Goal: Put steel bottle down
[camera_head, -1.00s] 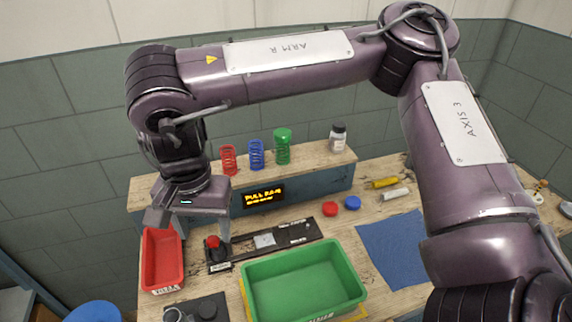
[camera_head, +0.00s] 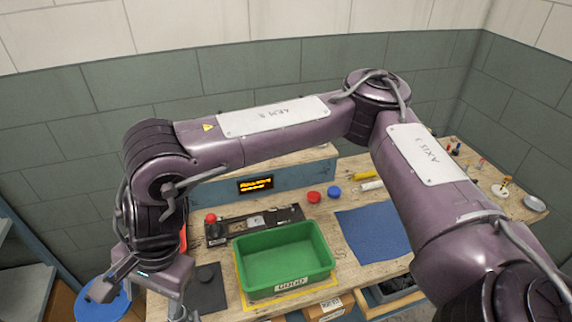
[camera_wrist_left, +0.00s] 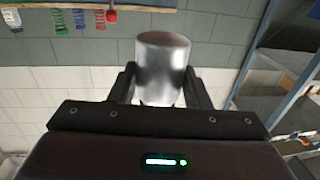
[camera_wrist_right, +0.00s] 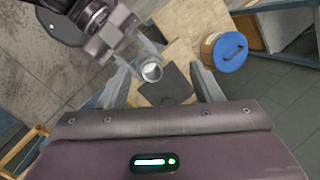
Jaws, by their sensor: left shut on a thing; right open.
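The steel bottle (camera_wrist_left: 163,62) is a plain silver cylinder between the fingers of my left gripper (camera_wrist_left: 163,92), which is shut on it. In the right wrist view, the round silver end of the bottle (camera_wrist_right: 151,71) shows beside the left gripper (camera_wrist_right: 137,57), with a dark square pad (camera_wrist_right: 172,92) beyond; I cannot tell whether they touch. My right gripper (camera_wrist_right: 165,88) is open and empty, with the bottle in view ahead between its fingers. In the head view, the right gripper (camera_head: 150,300) is low at the left and the left gripper is not clearly seen.
A green bin (camera_head: 285,262) stands on the wooden bench, with a blue mat (camera_head: 373,234) to its right. A black fixture with a red button (camera_head: 211,218) lies behind the bin. A blue round lid (camera_wrist_right: 231,52) is near the bench edge. My right arm crosses above the bench.

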